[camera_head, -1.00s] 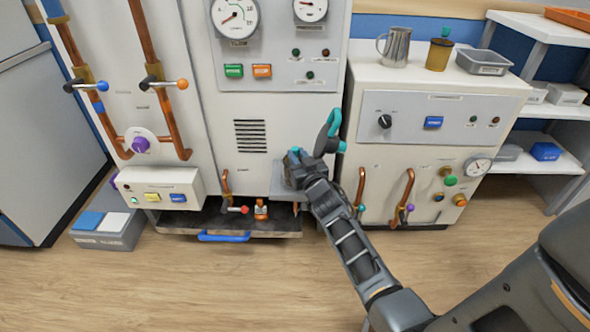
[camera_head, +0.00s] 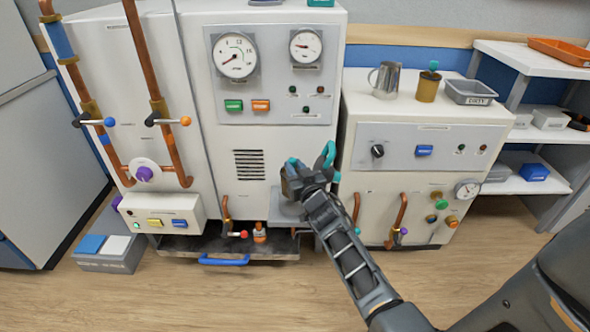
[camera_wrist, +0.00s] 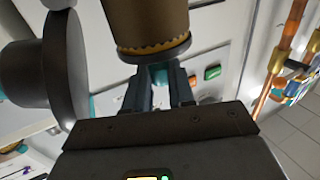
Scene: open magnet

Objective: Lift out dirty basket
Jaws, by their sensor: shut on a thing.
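My gripper (camera_head: 300,180) is in front of the middle machine, above a small grey ledge (camera_head: 287,210). In the wrist view my gripper (camera_wrist: 160,82) is shut on the teal handle (camera_wrist: 160,72) of a bronze cylindrical basket (camera_wrist: 152,25) with a dark rim. My wrist largely hides this basket in the head view. A dark round lid (camera_wrist: 68,65) is beside it in the wrist view; its teal lever (camera_head: 329,153) stands up just right of my gripper. A grey tray labelled DIRTY (camera_head: 470,93) is on the right cabinet.
A similar bronze basket with a teal knob (camera_head: 428,88) and a metal jug (camera_head: 387,80) stand on the right cabinet (camera_head: 440,180). Copper pipes with valves (camera_head: 165,120) run at left. The front floor is clear.

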